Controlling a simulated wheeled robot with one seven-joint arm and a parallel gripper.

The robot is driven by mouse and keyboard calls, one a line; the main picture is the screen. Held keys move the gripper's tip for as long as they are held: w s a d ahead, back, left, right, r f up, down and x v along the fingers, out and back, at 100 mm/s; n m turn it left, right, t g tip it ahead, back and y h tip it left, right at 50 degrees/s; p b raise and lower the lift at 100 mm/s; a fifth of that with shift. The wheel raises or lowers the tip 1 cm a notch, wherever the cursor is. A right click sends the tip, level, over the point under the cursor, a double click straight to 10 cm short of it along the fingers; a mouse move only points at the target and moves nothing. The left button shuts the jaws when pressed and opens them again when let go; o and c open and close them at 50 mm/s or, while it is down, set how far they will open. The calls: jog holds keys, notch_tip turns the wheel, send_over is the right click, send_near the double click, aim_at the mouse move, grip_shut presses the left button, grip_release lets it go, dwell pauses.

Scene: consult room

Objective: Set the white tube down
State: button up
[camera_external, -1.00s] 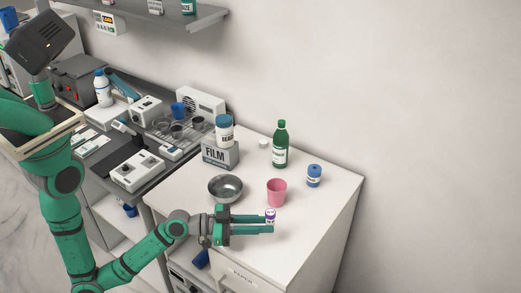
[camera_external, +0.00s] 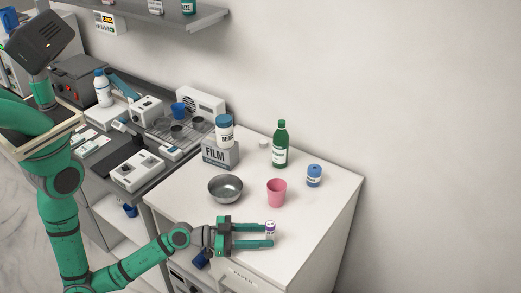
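The white tube (camera_external: 270,230) is small, with a purple-marked top, and stands about upright. It is at the tips of my gripper (camera_external: 270,235), between the two green fingers, over the front right part of the white cabinet top (camera_external: 308,222). My gripper reaches in from the left, its fingers level and closed around the tube. The lower finger partly hides the tube's base, so I cannot tell whether it touches the surface.
A pink cup (camera_external: 276,192) stands just behind the tube, and a metal bowl (camera_external: 225,188) is behind my gripper. Further back are a blue-lidded jar (camera_external: 314,175), a green bottle (camera_external: 280,145) and a FILM box (camera_external: 220,154). The cabinet top right of the tube is clear.

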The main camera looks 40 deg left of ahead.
jog(key=shift+r, duration=0.15)
jog(key=shift+s+a, duration=0.1)
jog(key=v, duration=1.1)
jog(key=shift+s+a, duration=0.2)
jog(key=shift+a, duration=0.1)
